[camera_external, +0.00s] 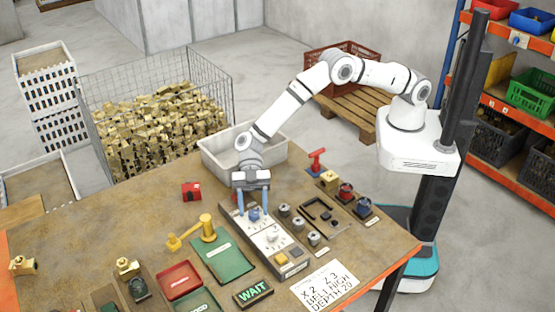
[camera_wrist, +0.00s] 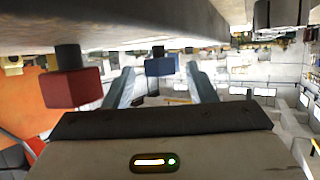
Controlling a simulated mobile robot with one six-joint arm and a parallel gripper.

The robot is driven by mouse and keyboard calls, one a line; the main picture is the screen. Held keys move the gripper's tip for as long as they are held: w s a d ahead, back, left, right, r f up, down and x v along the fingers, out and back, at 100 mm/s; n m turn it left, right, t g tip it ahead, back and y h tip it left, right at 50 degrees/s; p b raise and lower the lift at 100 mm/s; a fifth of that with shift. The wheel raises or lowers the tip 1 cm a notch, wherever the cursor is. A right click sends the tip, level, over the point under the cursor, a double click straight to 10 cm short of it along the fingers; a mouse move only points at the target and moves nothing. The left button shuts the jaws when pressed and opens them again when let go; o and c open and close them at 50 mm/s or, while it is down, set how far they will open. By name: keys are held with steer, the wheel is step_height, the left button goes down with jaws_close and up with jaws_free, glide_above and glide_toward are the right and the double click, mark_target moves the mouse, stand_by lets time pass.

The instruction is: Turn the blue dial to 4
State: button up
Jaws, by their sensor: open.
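The blue dial (camera_external: 254,213) sits at the far end of a long grey-white panel (camera_external: 263,235) on the brown table. My gripper (camera_external: 254,204) points down over that end, its two blue fingers open on either side of the dial. I cannot tell if they touch it. In the wrist view a blue block on a dark stem (camera_wrist: 161,66) shows between the fingertips (camera_wrist: 160,72). The dial's number and pointer are too small to read. A white dial (camera_external: 272,237) sits farther along the panel.
A red block on a dark stem (camera_wrist: 72,86) shows left of my fingers in the wrist view. Grey knobs (camera_external: 299,224) stand right of the panel. A grey bin (camera_external: 215,158) stands behind.

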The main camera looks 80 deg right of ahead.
steer(key=c, duration=1)
